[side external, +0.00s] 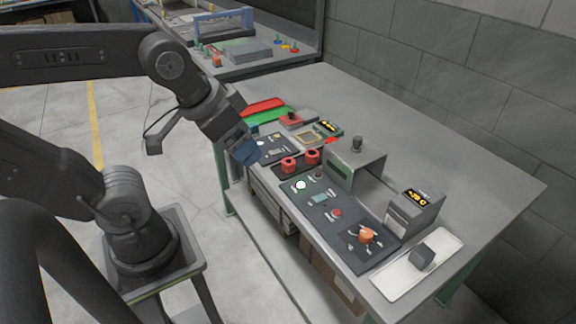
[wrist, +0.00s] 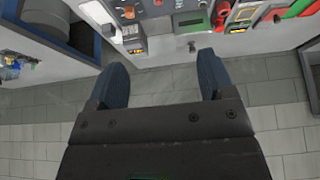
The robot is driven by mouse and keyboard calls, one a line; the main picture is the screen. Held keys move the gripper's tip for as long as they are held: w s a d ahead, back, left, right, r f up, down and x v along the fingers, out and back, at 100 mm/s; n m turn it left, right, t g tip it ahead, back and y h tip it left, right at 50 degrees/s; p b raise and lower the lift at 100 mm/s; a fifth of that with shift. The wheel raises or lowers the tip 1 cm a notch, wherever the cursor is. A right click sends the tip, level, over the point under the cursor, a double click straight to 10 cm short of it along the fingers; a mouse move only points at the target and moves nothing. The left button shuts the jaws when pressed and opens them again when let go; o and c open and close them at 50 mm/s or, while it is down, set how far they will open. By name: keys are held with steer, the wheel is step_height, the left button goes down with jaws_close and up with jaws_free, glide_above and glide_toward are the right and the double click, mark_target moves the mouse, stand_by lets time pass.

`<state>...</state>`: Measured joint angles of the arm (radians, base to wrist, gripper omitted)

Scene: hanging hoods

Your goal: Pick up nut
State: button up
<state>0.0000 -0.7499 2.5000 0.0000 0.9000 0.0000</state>
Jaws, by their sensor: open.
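No piece is plainly recognisable as a nut. A small dark knob-like piece (side external: 357,143) stands on top of the grey metal hood (side external: 372,168); it also shows in the wrist view (wrist: 192,46). A dark grey block (side external: 421,256) lies in the white tray (side external: 447,262) at the table's front right. I cannot tell whether either is the nut. My gripper (side external: 248,152) is above the left edge of the table, near the panels, left of the hood. In the wrist view my gripper (wrist: 163,75) has its blue fingers wide apart with nothing between them.
A dark control panel (side external: 322,200) with buttons and an orange knob (side external: 367,236) runs along the front. A box with a lit display (side external: 413,208) stands between hood and tray. Red buttons (side external: 289,165) stand near the gripper. The table's back right (side external: 470,170) is clear.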

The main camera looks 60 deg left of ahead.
steer(key=c, duration=0.4)
steer(key=shift+o, duration=0.2)
steer(key=n+g+y, duration=0.5)
steer(key=n, duration=1.1)
glide_above(289, 162)
steer(key=d, duration=0.3)
steer(key=f, duration=2.3)
steer(key=shift+s+a, duration=0.2)
steer(key=shift+s, duration=0.15)
steer(key=shift+h, duration=0.3)
steer(key=shift+d+x, duration=0.2)
steer(key=shift+x, duration=1.25)
steer(key=shift+d+x, duration=0.15)
steer(key=shift+x, duration=1.25)
